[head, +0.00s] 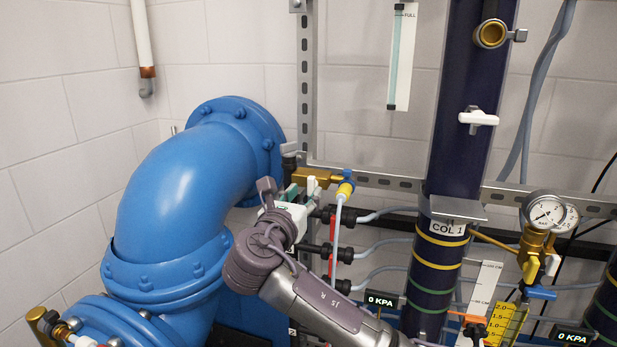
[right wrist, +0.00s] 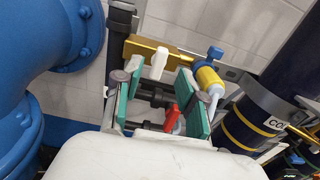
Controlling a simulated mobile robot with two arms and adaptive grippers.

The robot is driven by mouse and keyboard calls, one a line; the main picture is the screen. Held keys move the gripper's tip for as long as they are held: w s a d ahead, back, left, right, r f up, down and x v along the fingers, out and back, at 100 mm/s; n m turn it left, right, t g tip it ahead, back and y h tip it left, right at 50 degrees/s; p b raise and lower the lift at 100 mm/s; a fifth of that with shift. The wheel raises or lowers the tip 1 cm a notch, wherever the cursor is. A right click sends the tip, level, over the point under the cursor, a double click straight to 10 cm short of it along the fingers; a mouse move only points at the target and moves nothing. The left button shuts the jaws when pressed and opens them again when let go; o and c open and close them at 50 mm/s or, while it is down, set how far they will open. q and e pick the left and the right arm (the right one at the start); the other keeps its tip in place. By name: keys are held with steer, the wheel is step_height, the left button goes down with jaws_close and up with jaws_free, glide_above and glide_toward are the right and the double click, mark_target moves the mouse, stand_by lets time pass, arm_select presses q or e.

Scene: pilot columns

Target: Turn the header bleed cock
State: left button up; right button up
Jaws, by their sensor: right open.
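A brass header (head: 318,176) runs across the wall beside the big blue pipe; it also shows in the right wrist view (right wrist: 148,51). A white lever (right wrist: 159,63) hangs from the header. A blue fitting with a yellow sleeve (right wrist: 207,77) sits at its right end. The pictures do not label which of these is the bleed cock. My right gripper (head: 300,189) is open in front of the header. In the right wrist view its green-padded fingers (right wrist: 155,90) stand apart, with the white lever beyond the gap, apparently untouched. My left gripper is not in view.
A red lever (right wrist: 174,118) on dark pipework sits below the header, seen between my fingers. The big blue pipe (head: 175,190) is close on the left.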

mark_target(310, 186)
steer(key=shift+p+x, duration=0.5)
steer(key=shift+x, duration=1.35)
jaws_close()
